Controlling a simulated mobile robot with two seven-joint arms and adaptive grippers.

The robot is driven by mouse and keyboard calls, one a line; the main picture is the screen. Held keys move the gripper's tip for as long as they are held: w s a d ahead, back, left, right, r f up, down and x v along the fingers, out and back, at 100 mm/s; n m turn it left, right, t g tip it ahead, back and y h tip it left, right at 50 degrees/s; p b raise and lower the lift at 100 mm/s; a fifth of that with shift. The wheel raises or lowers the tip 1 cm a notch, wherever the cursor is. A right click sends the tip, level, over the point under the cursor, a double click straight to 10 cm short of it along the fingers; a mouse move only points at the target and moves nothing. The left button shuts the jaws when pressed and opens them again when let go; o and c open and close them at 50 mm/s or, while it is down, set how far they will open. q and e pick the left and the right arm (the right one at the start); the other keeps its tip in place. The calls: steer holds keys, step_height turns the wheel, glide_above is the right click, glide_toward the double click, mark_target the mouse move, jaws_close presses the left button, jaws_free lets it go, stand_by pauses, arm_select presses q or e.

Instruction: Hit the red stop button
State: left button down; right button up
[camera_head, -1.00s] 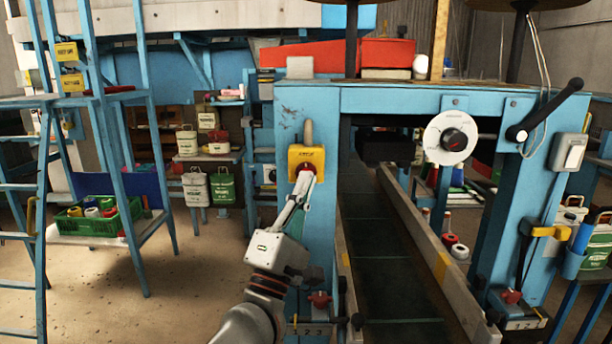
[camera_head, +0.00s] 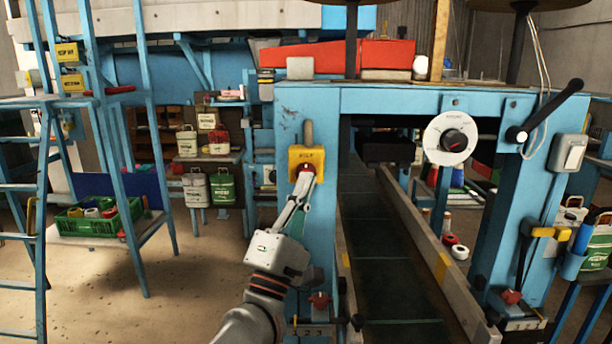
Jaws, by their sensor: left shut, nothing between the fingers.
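The red stop button (camera_head: 306,168) sits on a yellow box (camera_head: 316,156) on the left blue post of the machine frame. My left gripper (camera_head: 304,180) is shut and empty. Its fingertips are at the lower part of the button and cover some of it. They look to be at or very near its face, but I cannot tell whether they press it. My right gripper is not in view.
A white dial (camera_head: 450,138) and a black lever (camera_head: 548,110) are on the frame to the right. A conveyor (camera_head: 385,260) runs between the posts. A green crate (camera_head: 98,222) stands on a blue rack at left. Open floor lies at lower left.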

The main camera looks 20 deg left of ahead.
arm_select(q)
steer(key=shift+w, duration=0.1)
steer(key=shift+w+a, duration=0.1)
steer(key=shift+w, duration=0.2)
steer(key=shift+w+a, duration=0.15)
steer(key=shift+w, duration=0.4)
stand_by(1.0)
steer(key=shift+s+d+p, duration=0.25)
steer(key=shift+s+p, duration=0.2)
steer(key=shift+s, duration=0.5)
steer(key=s+p, duration=0.1)
steer(key=s, duration=0.1)
steer(key=s+d, duration=0.1)
steer(key=s, duration=0.2)
steer(key=shift+d+p, duration=0.2)
steer(key=shift+p, duration=0.2)
